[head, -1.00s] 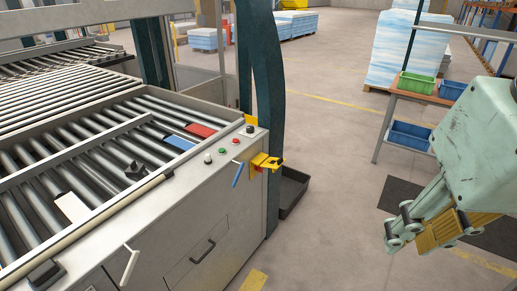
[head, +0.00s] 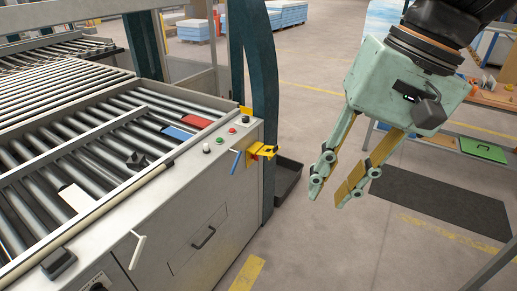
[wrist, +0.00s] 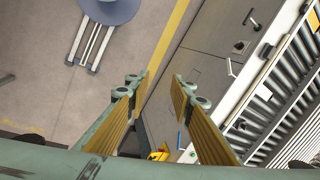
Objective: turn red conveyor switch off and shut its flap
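The yellow switch housing (head: 263,150) is on the end of the conveyor's front panel, with its yellow flap sticking outward and seemingly open. A small red part, seemingly the switch (head: 254,156), shows inside it; its setting is too small to tell. In the wrist view the yellow housing (wrist: 158,155) shows low in the middle, partly hidden by my gripper. My gripper (head: 328,192) is open and empty, to the right of the housing and apart from it, fingers pointing down. Its two spread fingers also show in the wrist view (wrist: 161,90).
A blue handle (head: 237,161) hangs just left of the housing. Push buttons (head: 232,130) sit on the panel's top, and a white lever (head: 137,250) sticks out further left. A dark bin (head: 288,178) stands on the floor behind. The floor in front is clear.

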